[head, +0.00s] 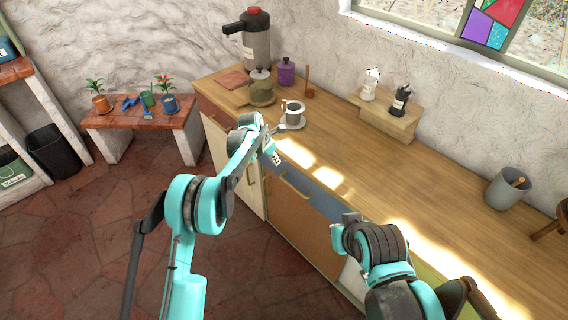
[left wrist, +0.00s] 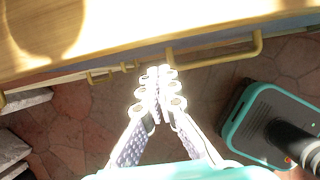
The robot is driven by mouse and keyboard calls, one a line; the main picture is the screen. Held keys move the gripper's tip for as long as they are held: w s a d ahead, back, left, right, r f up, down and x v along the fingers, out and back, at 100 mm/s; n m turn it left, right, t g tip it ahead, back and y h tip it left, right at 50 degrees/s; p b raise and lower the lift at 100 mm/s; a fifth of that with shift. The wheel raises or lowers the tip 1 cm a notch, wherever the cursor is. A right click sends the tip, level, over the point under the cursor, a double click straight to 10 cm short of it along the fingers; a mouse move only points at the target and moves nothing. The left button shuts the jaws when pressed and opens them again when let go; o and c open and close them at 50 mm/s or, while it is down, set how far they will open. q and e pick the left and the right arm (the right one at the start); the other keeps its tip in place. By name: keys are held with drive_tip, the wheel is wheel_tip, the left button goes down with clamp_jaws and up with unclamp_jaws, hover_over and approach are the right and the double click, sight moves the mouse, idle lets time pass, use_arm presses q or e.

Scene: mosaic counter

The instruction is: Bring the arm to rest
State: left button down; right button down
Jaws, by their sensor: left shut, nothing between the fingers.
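My left gripper (head: 275,157) hangs in front of the counter's front edge, near the drawers, with nothing held. In the left wrist view its two fingers (left wrist: 160,85) meet at the tips, shut and empty. Below the tips are the red stone floor (left wrist: 80,130) and the wooden counter edge (left wrist: 120,50). Links of my right arm show at the lower right of the head view, over the counter's front. My right gripper cannot be made out.
The wooden counter (head: 400,180) bears a cup on a saucer (head: 293,122), a dispenser (head: 256,45), a purple jar (head: 286,72), a small stand with two bottles (head: 388,122) and a grey pot (head: 507,188). Drawer handles (left wrist: 215,58) jut out near my left fingers. Potted plants stand on a bench (head: 150,122).

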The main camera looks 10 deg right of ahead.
use_arm(q)
drive_tip(key=s+a+r+m+t+y, duration=0.1)
drive_tip(key=s+a+r+m, duration=0.6)
drive_tip(key=r, duration=0.4)
drive_tip(key=s+a+r+m+t+y, duration=0.1)
drive_tip(key=s+a+r+m, duration=0.3)
drive_tip(key=s+a+r, duration=0.45)
drive_tip(key=s+a+m+t, duration=0.1)
drive_tip(key=s+m, duration=0.3)
drive_tip(key=s, duration=0.4)
drive_tip(key=s+a+f+m+y, duration=0.1)
drive_tip(key=s+a+m, duration=0.3)
drive_tip(key=s, duration=0.5)
drive_tip(key=s+a+m+t, duration=0.1)
drive_tip(key=s+a+m, duration=0.2)
drive_tip(key=s+m, duration=0.3)
drive_tip(key=s, duration=0.3)
drive_tip(key=shift+s+f+t+y, duration=0.2)
drive_tip(key=shift+s+t+y, duration=0.05)
drive_tip(key=shift+t+y, duration=0.05)
